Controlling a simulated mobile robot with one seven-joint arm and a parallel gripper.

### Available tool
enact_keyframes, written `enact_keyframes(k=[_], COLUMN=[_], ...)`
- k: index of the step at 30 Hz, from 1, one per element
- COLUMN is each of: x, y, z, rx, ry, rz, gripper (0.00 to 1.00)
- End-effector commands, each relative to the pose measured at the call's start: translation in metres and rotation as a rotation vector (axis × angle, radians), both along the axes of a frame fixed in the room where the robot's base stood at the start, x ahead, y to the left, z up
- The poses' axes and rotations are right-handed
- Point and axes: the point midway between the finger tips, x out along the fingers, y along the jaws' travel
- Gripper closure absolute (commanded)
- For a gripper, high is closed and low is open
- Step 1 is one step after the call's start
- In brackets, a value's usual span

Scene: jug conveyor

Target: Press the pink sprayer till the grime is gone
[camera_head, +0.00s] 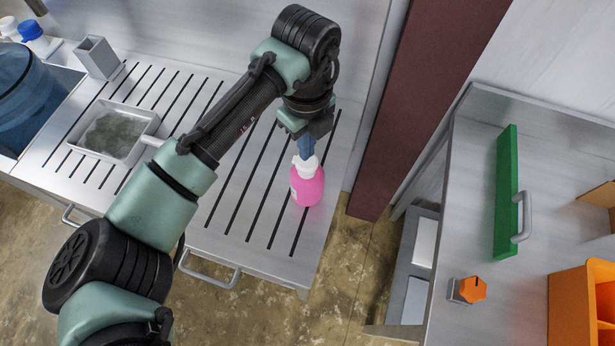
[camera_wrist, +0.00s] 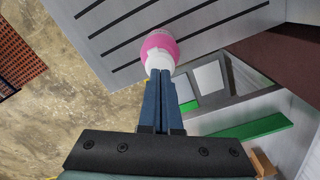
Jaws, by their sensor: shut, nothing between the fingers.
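The pink sprayer (camera_head: 308,186) with a white top stands on the slatted metal counter (camera_head: 240,225), near its right end. It also shows in the wrist view (camera_wrist: 158,45). My gripper (camera_head: 306,150) is shut and empty, its blue fingers pointing down at the white top of the sprayer. In the wrist view the fingertips (camera_wrist: 159,75) overlap the white top; whether they touch it I cannot tell. The grime (camera_head: 113,135) is a grey-green patch inside a pale square pan (camera_head: 150,122) with a handle, on the left of the counter.
A sink with a blue jug (camera_head: 22,85) is at the far left, beside a grey square holder (camera_head: 97,57). A dark red post (camera_head: 405,100) stands right of the counter. A second table holds a green board (camera_head: 506,190), an orange knob (camera_head: 472,290) and an orange bin (camera_head: 575,310).

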Motion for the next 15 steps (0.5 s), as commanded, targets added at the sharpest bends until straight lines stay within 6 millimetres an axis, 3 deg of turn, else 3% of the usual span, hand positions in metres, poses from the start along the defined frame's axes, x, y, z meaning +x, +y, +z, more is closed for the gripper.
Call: enact_keyframes(k=[15], x=[0.000], y=[0.000], z=[-0.019], rx=[-0.001], ry=[0.001], rz=[0.000], gripper=[1.00])
